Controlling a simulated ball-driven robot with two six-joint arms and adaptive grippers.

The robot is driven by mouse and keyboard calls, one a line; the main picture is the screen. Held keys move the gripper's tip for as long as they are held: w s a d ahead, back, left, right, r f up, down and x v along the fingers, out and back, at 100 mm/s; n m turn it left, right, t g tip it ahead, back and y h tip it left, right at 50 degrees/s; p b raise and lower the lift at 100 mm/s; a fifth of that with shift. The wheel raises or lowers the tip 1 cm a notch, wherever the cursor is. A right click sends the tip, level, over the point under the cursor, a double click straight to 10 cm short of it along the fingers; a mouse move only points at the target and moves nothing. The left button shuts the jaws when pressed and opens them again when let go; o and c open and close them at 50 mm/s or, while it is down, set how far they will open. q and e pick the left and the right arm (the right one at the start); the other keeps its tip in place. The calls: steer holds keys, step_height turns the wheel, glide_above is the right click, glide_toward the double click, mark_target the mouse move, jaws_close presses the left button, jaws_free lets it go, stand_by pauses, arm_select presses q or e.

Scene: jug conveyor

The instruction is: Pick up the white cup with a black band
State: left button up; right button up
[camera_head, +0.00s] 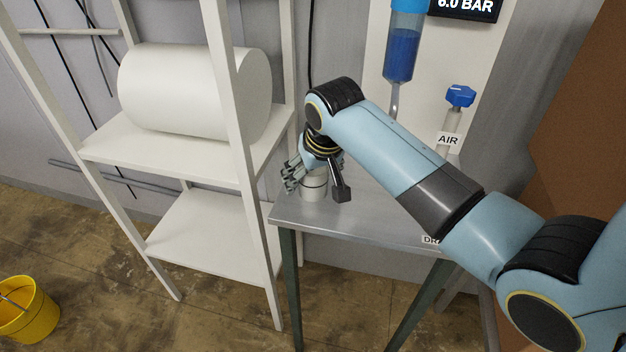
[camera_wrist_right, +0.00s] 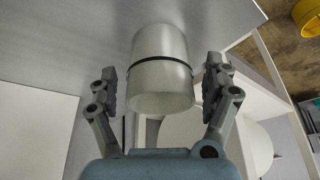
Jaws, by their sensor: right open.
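The white cup with a black band (camera_head: 314,186) stands on the grey metal table (camera_head: 372,219), near its left edge. It also shows in the right wrist view (camera_wrist_right: 160,72), where its thin black band crosses the middle of its side. My right gripper (camera_head: 300,177) is at the cup in the head view and covers part of it. In the right wrist view my right gripper (camera_wrist_right: 164,88) is open, with one finger on each side of the cup. Gaps show between the fingers and the cup wall. My left gripper is not in view.
A white shelf rack (camera_head: 196,226) holding a large white roll (camera_head: 180,90) stands close to the table's left side. A blue filter bowl (camera_head: 402,55) and a blue-handled AIR valve (camera_head: 460,96) are behind the table. A yellow bucket (camera_head: 28,318) is on the floor at left.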

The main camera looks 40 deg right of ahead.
steer(key=shift+c, duration=0.2)
steer(key=c, duration=1.1)
steer(key=shift+r, duration=0.1)
